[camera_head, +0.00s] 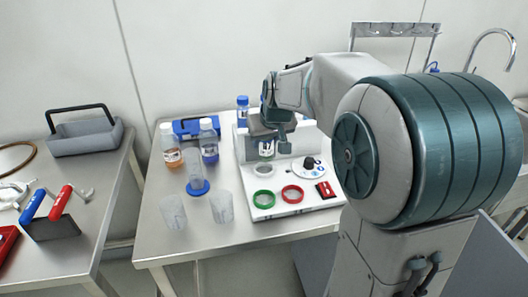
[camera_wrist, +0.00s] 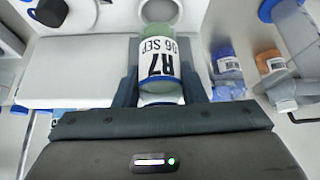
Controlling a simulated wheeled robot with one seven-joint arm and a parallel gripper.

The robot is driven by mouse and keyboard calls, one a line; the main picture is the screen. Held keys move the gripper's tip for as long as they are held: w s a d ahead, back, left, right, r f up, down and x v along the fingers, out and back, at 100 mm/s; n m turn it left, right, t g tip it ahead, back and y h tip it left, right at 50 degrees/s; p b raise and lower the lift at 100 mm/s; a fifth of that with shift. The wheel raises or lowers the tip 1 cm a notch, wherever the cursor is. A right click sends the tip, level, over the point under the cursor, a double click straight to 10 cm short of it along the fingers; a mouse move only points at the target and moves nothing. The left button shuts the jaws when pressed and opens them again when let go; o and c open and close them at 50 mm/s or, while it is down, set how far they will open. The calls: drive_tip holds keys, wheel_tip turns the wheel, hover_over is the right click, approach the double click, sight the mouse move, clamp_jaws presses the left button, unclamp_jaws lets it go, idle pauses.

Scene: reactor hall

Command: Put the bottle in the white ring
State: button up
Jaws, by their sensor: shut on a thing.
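The bottle (camera_wrist: 160,45) has a white label reading R7 06 SEP, a blue band and pale green contents. My gripper (camera_wrist: 161,88) is shut on it. In the head view the bottle (camera_head: 266,150) hangs upright below my gripper (camera_head: 268,137), close to the white ring. The white ring (camera_head: 263,170) lies on a white board (camera_head: 325,205) on the steel table. A pale ring, likely the white one, shows in the wrist view (camera_wrist: 178,12), just beyond the bottle's end. Any gap between bottle and ring is hard to tell.
A green ring (camera_head: 263,198), a red ring (camera_head: 292,194) and a dial (camera_head: 309,165) share the board. An orange bottle (camera_head: 171,150), a blue bottle (camera_head: 209,146), a cylinder (camera_head: 195,172) and two cups (camera_head: 174,212) (camera_head: 222,207) stand left.

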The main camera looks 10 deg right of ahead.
sight(264, 153)
drive_tip(key=shift+a+f, duration=0.2)
drive_tip(key=shift+a, duration=0.05)
drive_tip(key=shift+f, duration=1.9)
drive_tip(key=shift+f, duration=0.2)
drive_tip(key=o, duration=1)
